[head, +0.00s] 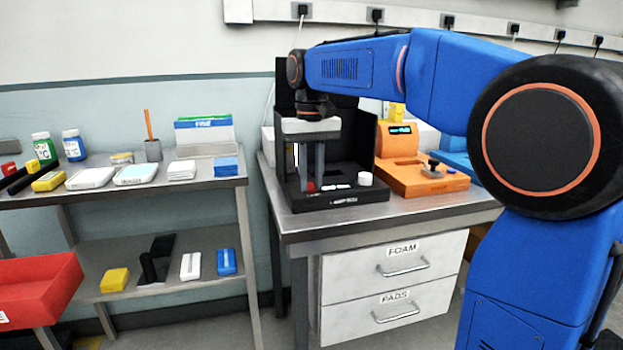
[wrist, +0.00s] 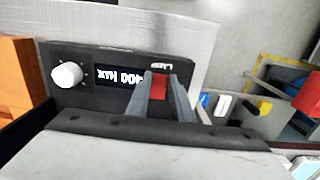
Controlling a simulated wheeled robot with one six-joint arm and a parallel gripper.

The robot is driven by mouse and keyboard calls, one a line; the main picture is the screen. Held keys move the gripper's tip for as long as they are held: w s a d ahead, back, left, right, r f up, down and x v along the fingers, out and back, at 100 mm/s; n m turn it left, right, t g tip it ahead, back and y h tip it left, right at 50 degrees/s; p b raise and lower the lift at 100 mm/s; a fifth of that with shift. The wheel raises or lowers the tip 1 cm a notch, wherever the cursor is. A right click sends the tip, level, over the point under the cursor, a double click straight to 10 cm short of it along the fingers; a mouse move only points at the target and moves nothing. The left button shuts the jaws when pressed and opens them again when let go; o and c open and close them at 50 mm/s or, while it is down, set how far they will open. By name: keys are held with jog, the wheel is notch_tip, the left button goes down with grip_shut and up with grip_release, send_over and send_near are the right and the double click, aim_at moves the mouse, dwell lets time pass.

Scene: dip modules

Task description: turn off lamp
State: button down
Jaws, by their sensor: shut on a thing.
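The lamp unit, a black box with a tall back panel and a low front base (head: 345,198), stands on the metal bench. Its base also shows in the wrist view (wrist: 90,57), with a white knob (wrist: 67,75) and a lit display (wrist: 115,77) that seems to read 400 lux, upside down. A red switch piece (wrist: 158,86) sits between my fingertips, and it shows low by the fingers in the head view (head: 310,187). My gripper (head: 312,188) points down over the left of the base, shut on the red switch. The fingers partly hide the switch and display.
An orange device (head: 398,143) stands close on the right of the lamp unit. Drawers labelled FOAM and PADS (head: 392,268) are below the bench (head: 430,205). A shelf (head: 215,185) with bottles, boxes and packs is on the left, with a red bin (head: 40,285) below.

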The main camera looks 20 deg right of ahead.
aim_at(309, 185)
jog(key=shift+w+g, duration=0.2)
jog(key=shift+g, duration=0.4)
jog(key=c, duration=1.6)
grip_release()
jog(key=shift+o, duration=0.2)
jog(key=shift+r, duration=0.15)
notch_tip(309, 185, up, 12)
jog(key=w, duration=0.1)
jog(key=shift+w, duration=0.25)
